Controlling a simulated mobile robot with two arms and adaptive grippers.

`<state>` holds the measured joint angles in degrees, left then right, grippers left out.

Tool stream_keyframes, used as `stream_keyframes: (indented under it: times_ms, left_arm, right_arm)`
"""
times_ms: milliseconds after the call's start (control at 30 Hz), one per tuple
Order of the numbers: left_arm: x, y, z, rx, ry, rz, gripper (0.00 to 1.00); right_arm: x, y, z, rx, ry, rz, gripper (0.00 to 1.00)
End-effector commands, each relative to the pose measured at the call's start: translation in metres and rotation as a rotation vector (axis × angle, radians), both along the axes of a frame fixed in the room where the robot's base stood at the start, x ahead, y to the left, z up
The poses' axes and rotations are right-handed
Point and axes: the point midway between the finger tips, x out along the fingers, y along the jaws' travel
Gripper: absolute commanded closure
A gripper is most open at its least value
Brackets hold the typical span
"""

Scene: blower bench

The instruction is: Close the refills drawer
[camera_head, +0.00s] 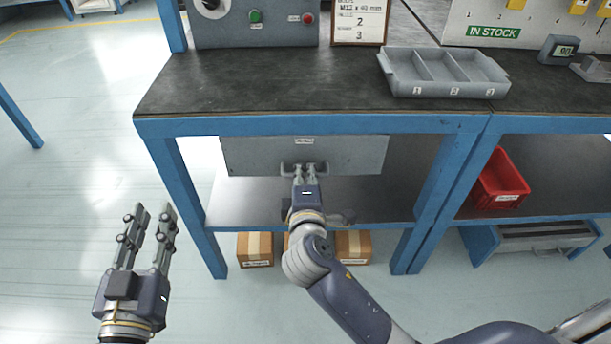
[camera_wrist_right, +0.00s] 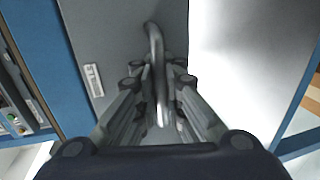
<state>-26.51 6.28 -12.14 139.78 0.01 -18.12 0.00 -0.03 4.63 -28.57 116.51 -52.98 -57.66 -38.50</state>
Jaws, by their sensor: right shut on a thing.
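The refills drawer (camera_head: 350,154) is a grey front with a small label, under the dark bench top. In the head view its front sits below the blue front rail. My right gripper (camera_head: 304,170) is shut on the drawer's bar handle (camera_head: 288,168). In the right wrist view the handle (camera_wrist_right: 155,50) runs between the fingers of the right gripper (camera_wrist_right: 158,100), beside the labelled drawer front (camera_wrist_right: 110,40). How far the drawer stands out is hard to tell. My left gripper (camera_head: 148,215) is open and empty over the floor at the left.
On the bench top (camera_head: 250,85) stand a grey three-part tray (camera_head: 440,75), a control box (camera_head: 255,25) and a sign (camera_head: 360,22). A red bin (camera_head: 497,185) is on the right lower shelf. Cardboard boxes (camera_head: 255,250) lie below. The floor at left is clear.

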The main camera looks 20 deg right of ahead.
Motion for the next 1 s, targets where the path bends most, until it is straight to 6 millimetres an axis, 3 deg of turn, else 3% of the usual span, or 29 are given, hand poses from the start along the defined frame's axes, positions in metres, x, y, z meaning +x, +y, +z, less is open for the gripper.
stream_keyframes:
  times_ms: [367, 433, 467, 833, 1000]
  left_arm:
    - [0.000, 0.001, -0.007, 0.009, 0.032, 0.002, 0.70]
    - [0.000, 0.001, -0.007, 0.008, 0.031, 0.002, 0.70]
    - [0.000, 0.001, -0.007, 0.008, 0.031, 0.002, 0.70]
    - [0.000, 0.001, -0.006, 0.008, 0.030, 0.002, 0.70]
    - [0.000, 0.001, -0.007, 0.008, 0.030, 0.002, 0.70]
  right_arm:
    - [0.003, 0.000, 0.001, 0.002, -0.003, 0.004, 1.00]
    - [0.003, 0.000, 0.001, 0.002, -0.003, 0.004, 0.84]
    - [0.003, 0.000, 0.001, 0.002, -0.003, 0.004, 0.83]
    - [0.001, 0.000, 0.001, 0.002, -0.002, 0.002, 0.83]
    - [-0.015, 0.005, 0.003, 0.003, 0.000, 0.001, 0.83]
